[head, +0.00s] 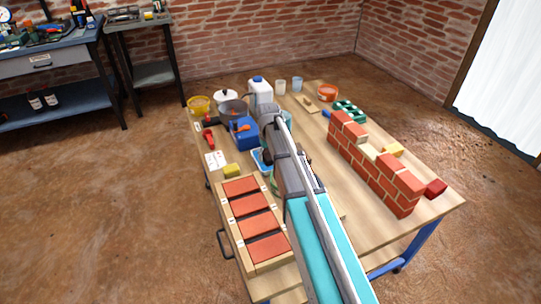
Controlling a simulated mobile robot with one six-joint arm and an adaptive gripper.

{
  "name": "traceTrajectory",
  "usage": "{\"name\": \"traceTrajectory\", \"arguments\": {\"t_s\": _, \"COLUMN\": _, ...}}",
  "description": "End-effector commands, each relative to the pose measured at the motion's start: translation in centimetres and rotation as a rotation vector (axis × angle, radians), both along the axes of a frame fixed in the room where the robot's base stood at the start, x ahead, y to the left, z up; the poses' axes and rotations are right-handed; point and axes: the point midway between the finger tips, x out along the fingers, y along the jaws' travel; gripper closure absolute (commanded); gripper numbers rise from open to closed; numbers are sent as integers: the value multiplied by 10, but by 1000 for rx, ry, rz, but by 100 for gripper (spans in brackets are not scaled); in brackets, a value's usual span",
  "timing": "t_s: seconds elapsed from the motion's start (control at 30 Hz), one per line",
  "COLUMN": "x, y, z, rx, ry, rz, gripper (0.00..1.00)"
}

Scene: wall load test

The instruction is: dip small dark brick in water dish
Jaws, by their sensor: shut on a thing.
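A blue-rimmed dish (259,161), which looks like the water dish, sits near the middle of the table. My arm crosses in front and hides much of the dish. I cannot make out a small dark brick anywhere in the head view. Whether anything touches the water cannot be seen.
A red brick wall (375,168) with a gap in its top stands on the table's right. A wooden tray (233,236) holds several red bricks at the front. A blue box (245,139), a white jug (260,90) and a pan (233,108) crowd the back left.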

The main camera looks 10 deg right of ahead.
Motion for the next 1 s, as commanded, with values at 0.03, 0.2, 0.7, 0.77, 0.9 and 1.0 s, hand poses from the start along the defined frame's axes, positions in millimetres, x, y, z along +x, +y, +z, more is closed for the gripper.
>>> {"name": "traceTrajectory", "arguments": {"t_s": 0.03, "x": 0, "y": 0, "z": 0, "rx": 0, "ry": 0, "rz": 0, "gripper": 67}}
{"name": "traceTrajectory", "arguments": {"t_s": 0.2, "x": 0, "y": 0, "z": 0, "rx": 0, "ry": 0, "rz": 0, "gripper": 27}}
{"name": "traceTrajectory", "arguments": {"t_s": 0.7, "x": 0, "y": 0, "z": 0, "rx": 0, "ry": 0, "rz": 0, "gripper": 0}}
{"name": "traceTrajectory", "arguments": {"t_s": 0.77, "x": 0, "y": 0, "z": 0, "rx": 0, "ry": 0, "rz": 0, "gripper": 0}}
{"name": "traceTrajectory", "arguments": {"t_s": 0.9, "x": 0, "y": 0, "z": 4, "rx": 0, "ry": 0, "rz": 0, "gripper": 0}}
{"name": "traceTrajectory", "arguments": {"t_s": 1.0, "x": 0, "y": 0, "z": 10, "rx": 0, "ry": 0, "rz": 0, "gripper": 0}}
